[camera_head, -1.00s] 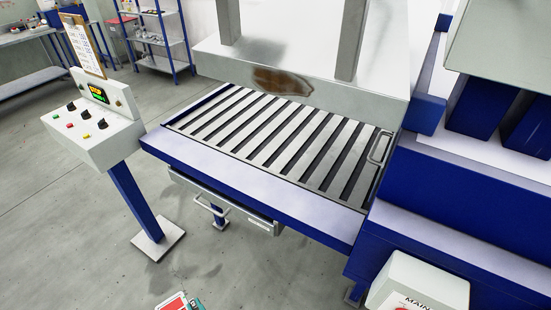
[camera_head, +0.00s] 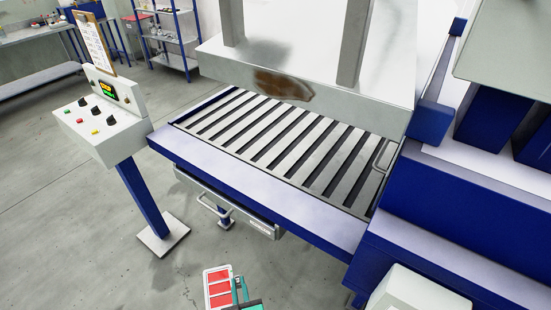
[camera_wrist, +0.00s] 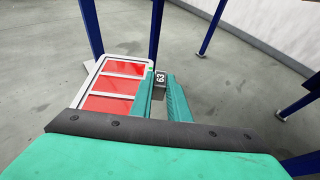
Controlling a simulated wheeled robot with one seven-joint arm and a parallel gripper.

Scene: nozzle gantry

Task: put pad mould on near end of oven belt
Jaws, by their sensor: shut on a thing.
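The pad mould (camera_head: 218,288) is a white-rimmed frame with red panels, low at the bottom of the head view. My gripper (camera_head: 241,290) is at its right side, shut on it. In the wrist view the pad mould (camera_wrist: 112,88) lies left of the teal fingers (camera_wrist: 160,98), with a small dark tab marked 63 (camera_wrist: 159,78) between them. The oven belt (camera_head: 290,140) is a bed of light slats in front of the oven hood (camera_head: 310,80). Its near end is bordered by a pale, blue-edged ledge (camera_head: 270,195). The mould is apart from the belt, on the near side.
A control box (camera_head: 105,125) on a blue post stands left of the belt. A partly open drawer (camera_head: 225,205) juts out under the ledge. A metal handle (camera_head: 384,153) stands at the belt's right edge. Blue machinery (camera_head: 460,220) closes the right side. The visible slats are bare.

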